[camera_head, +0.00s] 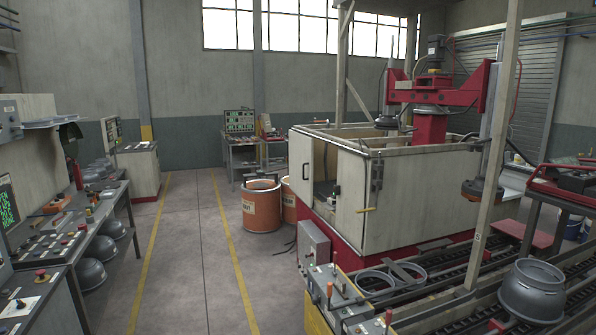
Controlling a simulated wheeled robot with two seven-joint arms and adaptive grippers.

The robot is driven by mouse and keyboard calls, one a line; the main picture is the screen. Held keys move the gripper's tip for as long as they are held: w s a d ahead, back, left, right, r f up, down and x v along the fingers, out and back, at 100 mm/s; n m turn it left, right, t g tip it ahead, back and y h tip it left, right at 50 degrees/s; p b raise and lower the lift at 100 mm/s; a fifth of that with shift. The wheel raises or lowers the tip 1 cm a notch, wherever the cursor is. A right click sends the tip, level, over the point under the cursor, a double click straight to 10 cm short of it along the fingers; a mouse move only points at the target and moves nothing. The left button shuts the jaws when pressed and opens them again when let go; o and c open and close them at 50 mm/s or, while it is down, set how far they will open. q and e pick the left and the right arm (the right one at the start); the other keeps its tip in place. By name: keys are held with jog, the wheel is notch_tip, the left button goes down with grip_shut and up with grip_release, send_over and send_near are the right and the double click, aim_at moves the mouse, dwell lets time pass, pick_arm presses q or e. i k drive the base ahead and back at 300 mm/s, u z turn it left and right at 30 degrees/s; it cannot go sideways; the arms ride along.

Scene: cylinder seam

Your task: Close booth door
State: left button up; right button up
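The booth (420,205) is a pale, open-topped enclosure on a red base, right of centre. Its left side has a pale panel with a dark handle (305,172). A second pale door panel (350,190) stands nearer, with a yellow handle (366,210) low on it and dark hinge-like fittings (377,178) at its right edge. Between the two panels is a gap (325,165) through which the dark interior shows, so the booth stands open there. Neither of my grippers is in view.
Orange drums (262,207) stand left of the booth. A grey control box (313,245) stands before it. A conveyor with a metal vessel (532,290) runs at the right, beside a pale post (490,150). The yellow-lined aisle (190,260) is clear. A workbench (60,235) lines the left.

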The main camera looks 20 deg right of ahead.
aim_at(300, 147)
jog(key=u, duration=0.15)
jog(key=i, duration=9.1)
jog(key=z, duration=1.9)
